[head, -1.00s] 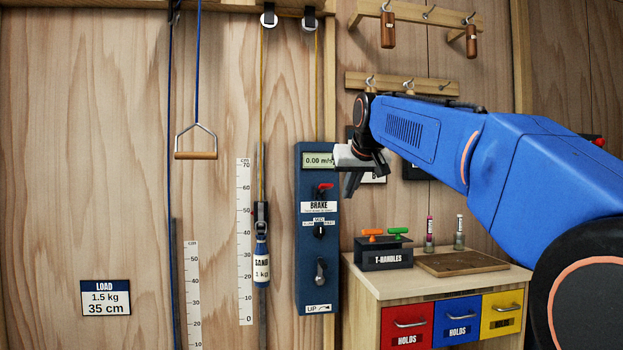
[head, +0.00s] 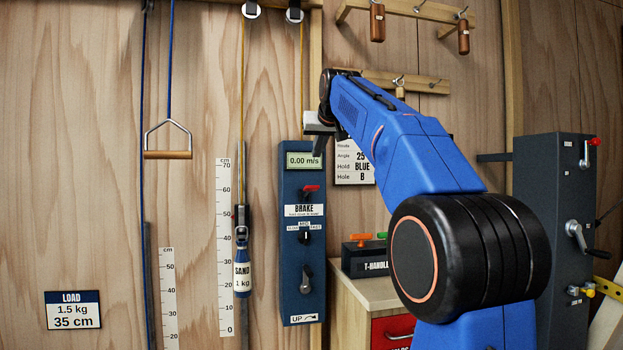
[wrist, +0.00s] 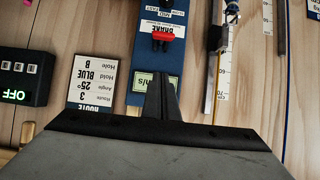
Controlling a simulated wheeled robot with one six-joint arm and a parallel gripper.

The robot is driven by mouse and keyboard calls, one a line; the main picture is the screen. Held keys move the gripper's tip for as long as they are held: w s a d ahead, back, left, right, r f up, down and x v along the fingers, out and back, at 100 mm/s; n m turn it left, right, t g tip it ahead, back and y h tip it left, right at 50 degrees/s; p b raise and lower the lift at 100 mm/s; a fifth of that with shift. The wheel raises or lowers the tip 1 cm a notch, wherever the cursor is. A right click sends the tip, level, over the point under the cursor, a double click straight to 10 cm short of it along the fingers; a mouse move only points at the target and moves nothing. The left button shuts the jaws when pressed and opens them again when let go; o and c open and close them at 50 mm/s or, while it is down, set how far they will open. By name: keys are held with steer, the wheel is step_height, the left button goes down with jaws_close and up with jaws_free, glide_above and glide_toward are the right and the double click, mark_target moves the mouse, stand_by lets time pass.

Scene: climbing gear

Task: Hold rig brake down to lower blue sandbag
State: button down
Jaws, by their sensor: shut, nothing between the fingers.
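The tall blue rig panel (head: 302,270) is on the wooden wall, its display (head: 303,160) reading 0.00 m/s. Its red brake lever (head: 311,188) sits above the BRAKE label and shows in the wrist view (wrist: 163,36). The blue sandbag (head: 242,278), with a white SAND 1 kg band, hangs left of the panel beside a centimetre scale (head: 225,250). My gripper (head: 317,154) is in front of the panel's upper right edge, above the lever. Its shut, empty fingers (wrist: 162,98) overlap the display in the upside-down wrist view, apart from the lever.
A LOAD card (head: 73,310) reads 1.5 kg, 35 cm. A wooden-handled trapeze (head: 167,154) hangs at left. A route card (head: 355,163) is right of my gripper. Wooden peg racks are above, a T-handle box (head: 364,260) below, and a dark cranked unit (head: 555,220) at right.

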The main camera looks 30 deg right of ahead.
glide_above(313, 187)
steer(key=w, duration=0.1)
step_height(313, 187, down, 5)
steer(key=shift+d+f, duration=0.1)
steer(key=shift+f, duration=0.3)
steer(key=shift+s+f, duration=0.15)
steer(key=shift+f, duration=0.15)
steer(key=shift+s+f, duration=0.2)
steer(key=shift+f, duration=0.45)
steer(key=shift+s+f, duration=0.15)
steer(key=shift+f, duration=0.5)
steer(key=shift+a+f, duration=0.1)
steer(key=shift+a, duration=0.1)
